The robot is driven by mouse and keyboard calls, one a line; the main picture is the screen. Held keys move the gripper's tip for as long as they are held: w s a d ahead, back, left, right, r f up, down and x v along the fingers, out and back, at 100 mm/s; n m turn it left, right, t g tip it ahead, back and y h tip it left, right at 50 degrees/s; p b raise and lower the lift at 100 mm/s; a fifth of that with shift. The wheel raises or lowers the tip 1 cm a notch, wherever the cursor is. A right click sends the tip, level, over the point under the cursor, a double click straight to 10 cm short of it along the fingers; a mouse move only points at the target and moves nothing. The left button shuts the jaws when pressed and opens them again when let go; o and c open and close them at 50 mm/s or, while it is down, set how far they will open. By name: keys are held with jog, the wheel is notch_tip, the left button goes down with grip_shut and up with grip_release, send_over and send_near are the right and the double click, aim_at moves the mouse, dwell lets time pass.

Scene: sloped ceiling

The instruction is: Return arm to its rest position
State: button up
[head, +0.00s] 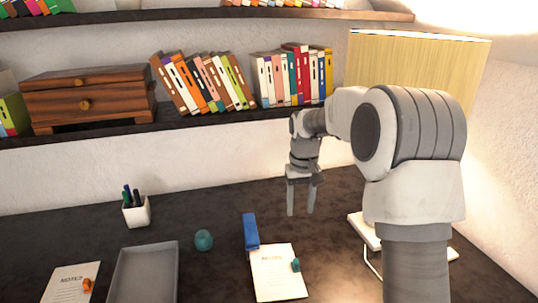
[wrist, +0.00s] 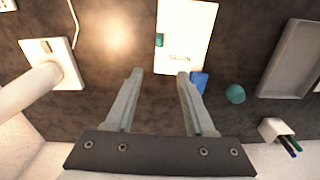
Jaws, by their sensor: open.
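My gripper (head: 302,212) hangs from my arm above the back of the dark desk (head: 210,215), fingers pointing down. In the wrist view my gripper (wrist: 160,75) has its two fingers apart with nothing between them. Below it a notepad (wrist: 186,40) with a small teal item (wrist: 159,40) on it and a blue object (wrist: 199,80) show on the desk. In the head view the blue object (head: 251,231) stands left of my gripper, behind the notepad (head: 277,280).
A lamp with a yellowish shade (head: 418,75) stands at the right, close to my arm. A bookshelf (head: 200,119) runs behind. A grey tray (head: 143,275), a teal round object (head: 204,240), a pen cup (head: 136,212) and another notepad (head: 70,285) are on the left.

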jog(key=s+r+t, duration=0.2)
jog(key=s+r, duration=1)
jog(key=s, duration=0.2)
jog(key=s+f+m+t, duration=0.1)
jog(key=s+t, duration=0.2)
jog(key=s, duration=1.4)
jog(key=shift+d, duration=0.2)
jog(key=shift+s, duration=0.1)
